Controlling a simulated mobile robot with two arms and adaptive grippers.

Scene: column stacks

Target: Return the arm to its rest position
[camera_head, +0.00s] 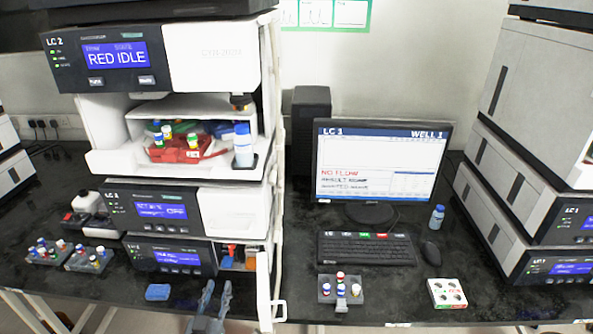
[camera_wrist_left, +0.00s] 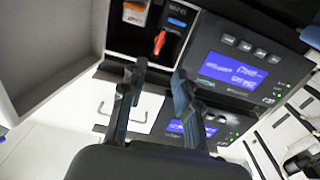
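My left gripper (camera_head: 218,288) is at the bottom of the head view, in front of the lower LC 1 unit (camera_head: 170,258) and near the table's front edge. Its two fingers stand apart with nothing between them. In the left wrist view the gripper (camera_wrist_left: 158,74) is also open and empty. It faces a dark open bay (camera_wrist_left: 150,32) holding an orange-and-white item and a red item, beside the unit's blue display (camera_wrist_left: 230,72). My right gripper does not show in either view.
A blue sponge-like block (camera_head: 158,292) lies left of the gripper. An open white door (camera_head: 264,292) with a handle stands close on its right. Vial racks (camera_head: 326,290) and a white block with round wells (camera_head: 447,293) lie further right. The keyboard (camera_head: 367,249) is behind them.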

